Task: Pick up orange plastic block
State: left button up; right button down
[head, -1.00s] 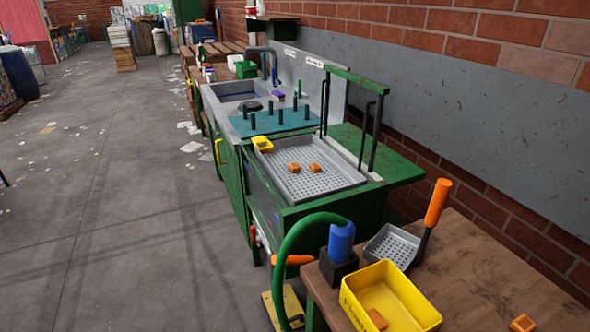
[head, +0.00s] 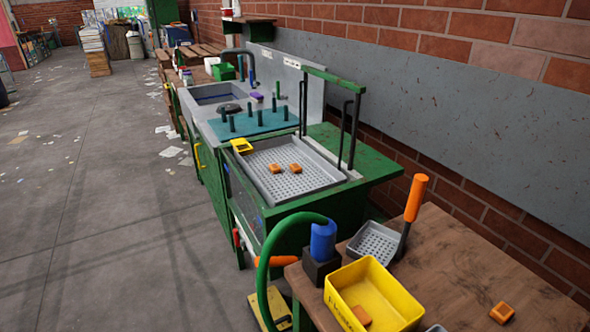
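Two orange blocks lie close together in the grey perforated tray: a left one (head: 274,168) and a right one (head: 295,168). Another orange block (head: 361,315) lies inside the yellow bin (head: 398,292), partly cut off by the bin's front wall. One more orange piece (head: 502,312), with a hollow-looking top, lies on the wooden table at the lower right. Neither of my grippers shows in the head view.
The grey tray (head: 316,183) sits on a green bench. The wooden table (head: 460,262) also holds a scoop with an orange handle (head: 416,198) and a blue cylinder (head: 323,241) on a black base. A green hose arches in front. Open floor lies left.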

aim_at(275, 168)
jog(key=i+j+z, duration=0.1)
jog(key=z, duration=0.35)
jog(key=i+j+z, duration=0.1)
jog(key=j+z, duration=0.15)
jog(key=z, duration=0.2)
jog(key=j+z, duration=0.2)
jog(key=z, duration=0.3)
jog(key=j+z, duration=0.25)
jog(key=z, duration=0.2)
